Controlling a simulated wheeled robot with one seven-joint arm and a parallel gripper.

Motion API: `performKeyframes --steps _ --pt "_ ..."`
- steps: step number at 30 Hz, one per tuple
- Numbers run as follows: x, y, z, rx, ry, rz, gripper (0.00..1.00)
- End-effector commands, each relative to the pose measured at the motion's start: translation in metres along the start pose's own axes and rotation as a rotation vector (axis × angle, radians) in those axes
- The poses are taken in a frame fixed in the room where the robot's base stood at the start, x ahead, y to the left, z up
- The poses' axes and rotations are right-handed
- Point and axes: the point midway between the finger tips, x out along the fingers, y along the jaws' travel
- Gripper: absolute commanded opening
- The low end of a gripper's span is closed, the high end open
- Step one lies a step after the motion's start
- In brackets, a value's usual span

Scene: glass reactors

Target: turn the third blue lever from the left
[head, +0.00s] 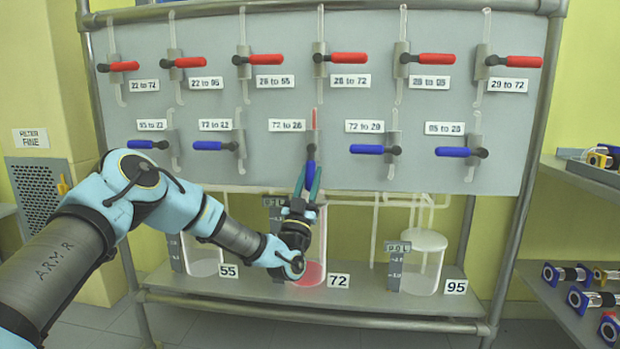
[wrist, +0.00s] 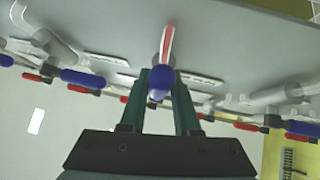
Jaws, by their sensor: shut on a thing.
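The third blue lever from the left (head: 310,172) hangs pointing down from its valve, under the label "72 to 26" (head: 287,126). My gripper (head: 307,180) is below the valve with its fingers on either side of the lever, shut on it. In the wrist view the lever's round blue end (wrist: 161,78) sits between the two green fingers (wrist: 160,90). The glass tube at this valve (head: 314,118) shows red inside. The other blue levers lie level: the first (head: 147,144), second (head: 215,147), fourth (head: 367,149) and fifth (head: 453,152).
A row of red levers (head: 349,58), all level, runs above on the grey panel (head: 270,165). Glass vessels stand on the shelf below; the one labelled 72 (head: 309,272) holds red liquid. My arm crosses the lower left. Side shelves with parts (head: 570,290) are at the right.

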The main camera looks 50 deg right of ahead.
Motion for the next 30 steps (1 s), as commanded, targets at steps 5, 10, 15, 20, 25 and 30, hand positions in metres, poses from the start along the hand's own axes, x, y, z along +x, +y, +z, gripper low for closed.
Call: performKeyframes --steps 5,10,15,20,25,30 --pt "-0.001 0.000 0.001 0.000 -0.002 0.000 0.47" --pt "0.000 0.000 0.000 0.000 -0.001 0.000 0.61" --pt "0.000 0.000 0.000 0.000 0.000 0.001 0.61" --pt "-0.010 0.001 0.001 -0.001 -0.002 0.002 0.61" --pt "-0.041 0.001 0.001 -0.001 -0.003 0.003 0.61" --pt "-0.074 0.000 0.001 -0.001 -0.005 0.001 0.61"
